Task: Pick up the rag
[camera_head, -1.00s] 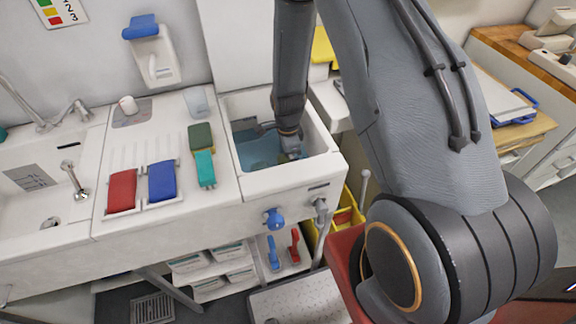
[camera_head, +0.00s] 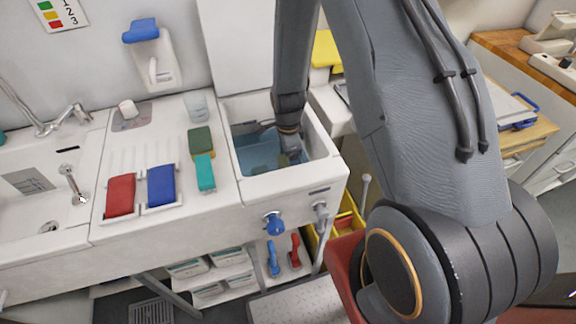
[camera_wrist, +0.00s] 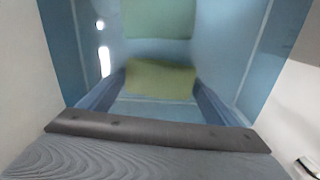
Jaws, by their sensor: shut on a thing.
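My gripper (camera_head: 290,150) reaches down into the square basin (camera_head: 282,184), which holds blue water. In the wrist view the two fingers (camera_wrist: 160,88) are on either side of a yellow-green piece (camera_wrist: 160,79), which looks like the rag, and are shut on it. Its lower part and the exact contact are blurred.
The basin walls stand close around my gripper. On the counter to the left lie a red pad (camera_head: 120,195), a blue pad (camera_head: 161,185), a dark green sponge (camera_head: 199,141) and a teal item (camera_head: 205,173). A blue knob (camera_head: 273,223) sticks out in front.

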